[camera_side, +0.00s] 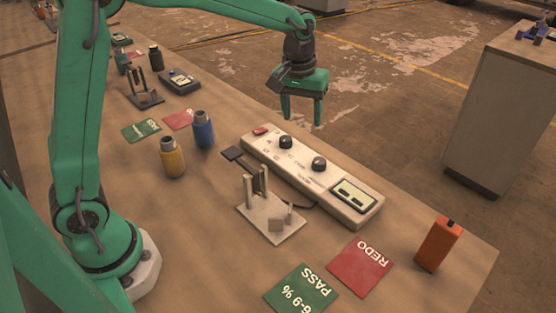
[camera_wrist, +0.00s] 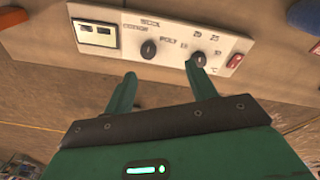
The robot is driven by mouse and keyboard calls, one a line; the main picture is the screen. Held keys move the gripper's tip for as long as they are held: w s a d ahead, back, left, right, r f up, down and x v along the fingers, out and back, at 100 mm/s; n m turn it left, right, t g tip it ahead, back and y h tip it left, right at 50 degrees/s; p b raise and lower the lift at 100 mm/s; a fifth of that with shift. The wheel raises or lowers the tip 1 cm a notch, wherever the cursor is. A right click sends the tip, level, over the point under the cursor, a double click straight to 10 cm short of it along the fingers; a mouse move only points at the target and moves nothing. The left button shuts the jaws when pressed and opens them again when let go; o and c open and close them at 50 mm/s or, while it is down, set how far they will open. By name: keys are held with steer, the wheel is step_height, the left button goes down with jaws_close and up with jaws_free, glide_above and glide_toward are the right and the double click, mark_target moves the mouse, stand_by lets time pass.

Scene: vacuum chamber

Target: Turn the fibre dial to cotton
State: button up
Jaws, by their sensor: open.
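The fibre dial (camera_wrist: 148,49) is a black knob on a long pale meter box (camera_side: 300,173), between its display and a second knob. In the wrist view, a label like COTTON is on its left and POLY on its right. Its pointer setting is too small to tell. It also shows in the side view (camera_side: 319,163). My gripper (camera_side: 302,117) is open and empty, pointing down above the box's far side, apart from the fibre dial. In the wrist view its fingers (camera_wrist: 161,71) appear below the two knobs, the right tip overlapping the temperature knob (camera_wrist: 199,60).
The box has a red switch (camera_side: 261,131) and a display (camera_side: 354,195). A pale clamp stand (camera_side: 270,222) stands in front. Yellow (camera_side: 172,158) and blue (camera_side: 203,130) bottles are left. An orange device (camera_side: 438,245) and PASS (camera_side: 302,290) and REDO (camera_side: 360,268) mats are at right.

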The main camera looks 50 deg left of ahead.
steer(key=n+g, duration=0.1)
glide_above(320, 160)
step_height(320, 160, down, 7)
steer(key=shift+f, duration=0.2)
steer(key=shift+f, duration=0.1)
steer(key=shift+f, duration=3.8)
steer(key=c, duration=1)
steer(key=shift+s, duration=0.1)
